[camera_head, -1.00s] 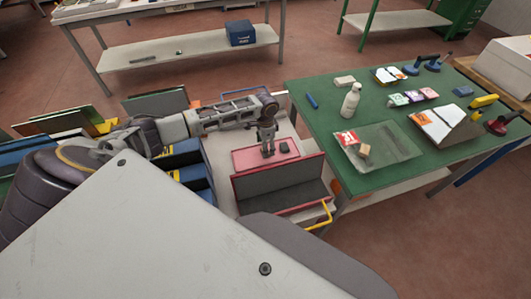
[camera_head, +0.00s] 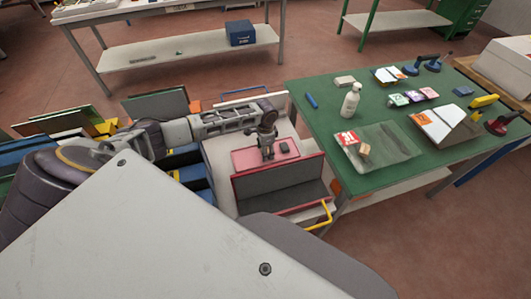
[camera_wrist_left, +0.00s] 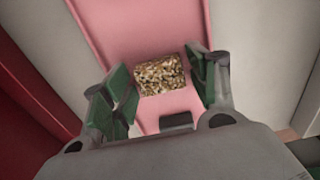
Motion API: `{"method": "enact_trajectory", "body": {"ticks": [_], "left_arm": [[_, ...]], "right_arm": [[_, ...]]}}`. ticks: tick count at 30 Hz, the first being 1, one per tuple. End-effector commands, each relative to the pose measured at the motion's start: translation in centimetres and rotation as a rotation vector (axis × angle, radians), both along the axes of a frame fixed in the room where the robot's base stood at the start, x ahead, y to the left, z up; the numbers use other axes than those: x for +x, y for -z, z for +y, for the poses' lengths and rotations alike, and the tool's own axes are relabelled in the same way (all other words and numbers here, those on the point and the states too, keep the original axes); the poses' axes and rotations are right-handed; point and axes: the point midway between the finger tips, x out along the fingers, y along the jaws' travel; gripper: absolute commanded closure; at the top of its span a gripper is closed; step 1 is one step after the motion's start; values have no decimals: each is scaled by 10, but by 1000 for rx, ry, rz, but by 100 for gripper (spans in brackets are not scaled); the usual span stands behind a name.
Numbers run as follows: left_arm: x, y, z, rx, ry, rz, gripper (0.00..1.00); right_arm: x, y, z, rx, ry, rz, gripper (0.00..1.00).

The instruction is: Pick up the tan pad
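A tan, brown-speckled pad (camera_wrist_left: 160,75) lies on the pink tray (camera_wrist_left: 120,22) in the left wrist view. My left gripper (camera_wrist_left: 158,88) is open, with its green-lined fingers on either side of the pad and visible gaps at both sides. In the head view my left gripper (camera_head: 267,157) points down over the pink tray (camera_head: 243,160), and the pad cannot be made out there. A small dark block (camera_head: 285,147) lies on the tray beside the gripper; it also shows in the left wrist view (camera_wrist_left: 176,121). My right gripper is not in view.
A dark grey bin with a red rim (camera_head: 285,190) stands in front of the tray. The green table (camera_head: 320,120) to the right holds a white bottle (camera_head: 351,99), a clear bag (camera_head: 392,145) and several small items. Blue bins (camera_head: 190,172) stand to the left.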

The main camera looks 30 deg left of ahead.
Motion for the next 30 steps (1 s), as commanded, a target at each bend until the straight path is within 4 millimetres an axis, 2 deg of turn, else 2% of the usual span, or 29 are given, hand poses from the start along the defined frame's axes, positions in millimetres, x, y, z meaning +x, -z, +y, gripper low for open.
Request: {"method": "enact_trajectory", "body": {"ticks": [1,4,19,23,30], "left_arm": [[0,0,0,0,0,0,52],[0,0,0,0,0,0,64],[0,-6,0,0,0,0,65],[0,-16,0,0,0,-1,65],[1,-49,0,1,0,-2,65]], "right_arm": [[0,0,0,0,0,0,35],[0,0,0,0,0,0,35],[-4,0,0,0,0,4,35],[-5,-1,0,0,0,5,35],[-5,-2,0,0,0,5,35]]}}
